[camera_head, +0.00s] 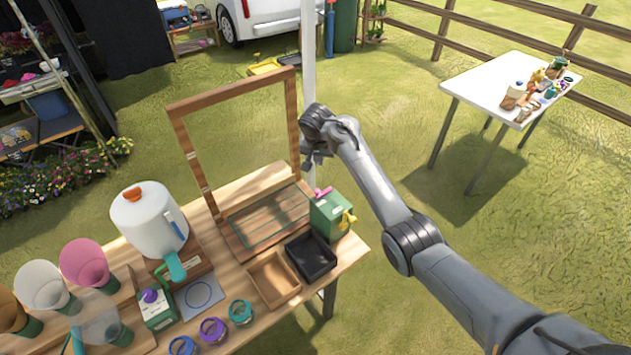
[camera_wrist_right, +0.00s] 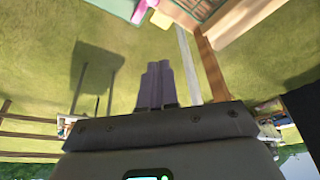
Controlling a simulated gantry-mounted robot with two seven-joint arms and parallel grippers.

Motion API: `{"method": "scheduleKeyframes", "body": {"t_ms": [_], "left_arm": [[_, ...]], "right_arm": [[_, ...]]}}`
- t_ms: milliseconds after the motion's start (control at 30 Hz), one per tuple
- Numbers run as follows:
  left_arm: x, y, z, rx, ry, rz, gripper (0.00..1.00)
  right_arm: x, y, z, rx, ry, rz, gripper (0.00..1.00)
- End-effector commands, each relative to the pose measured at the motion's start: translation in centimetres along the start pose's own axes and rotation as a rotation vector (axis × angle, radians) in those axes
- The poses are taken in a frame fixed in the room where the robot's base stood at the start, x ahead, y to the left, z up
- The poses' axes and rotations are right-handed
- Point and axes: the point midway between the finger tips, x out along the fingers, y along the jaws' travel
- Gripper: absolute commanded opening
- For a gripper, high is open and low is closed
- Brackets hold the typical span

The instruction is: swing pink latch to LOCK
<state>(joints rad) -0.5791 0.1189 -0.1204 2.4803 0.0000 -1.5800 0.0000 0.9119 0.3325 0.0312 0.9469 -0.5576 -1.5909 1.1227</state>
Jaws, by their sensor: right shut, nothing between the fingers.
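The pink latch (camera_head: 323,193) sits on top of a green box (camera_head: 328,217) at the right back of the wooden table. A yellow latch or handle (camera_head: 348,220) is on the box's right side. My right gripper (camera_head: 314,168) is just above and behind the box, apart from the pink latch. In the right wrist view its fingers (camera_wrist_right: 157,68) are shut and empty. The pink latch (camera_wrist_right: 140,12) shows at the top edge there, beside the yellow piece (camera_wrist_right: 161,19). Whether the latch points at LOCK is too small to read. My left gripper is out of view.
A wooden frame (camera_head: 180,135) stands upright behind the box's left. A black tray (camera_head: 312,258) and a wooden tray (camera_head: 273,281) lie in front. Open grass lies right of the table.

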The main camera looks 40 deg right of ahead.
Motion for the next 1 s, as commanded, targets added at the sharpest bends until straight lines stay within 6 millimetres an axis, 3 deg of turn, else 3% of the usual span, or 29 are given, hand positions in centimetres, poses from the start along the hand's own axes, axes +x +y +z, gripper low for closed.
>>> {"method": "scheduleKeyframes", "body": {"t_ms": [267,800,1000], "left_arm": [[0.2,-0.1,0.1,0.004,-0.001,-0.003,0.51],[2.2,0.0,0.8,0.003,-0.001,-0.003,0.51],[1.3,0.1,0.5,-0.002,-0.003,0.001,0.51]], "right_arm": [[1.6,0.1,0.0,0.0,-0.001,0.003,0.0],[9.7,0.0,0.1,0.0,-0.002,0.001,0.0],[9.7,0.0,1.0,-0.002,0.001,0.0,0.0]]}}
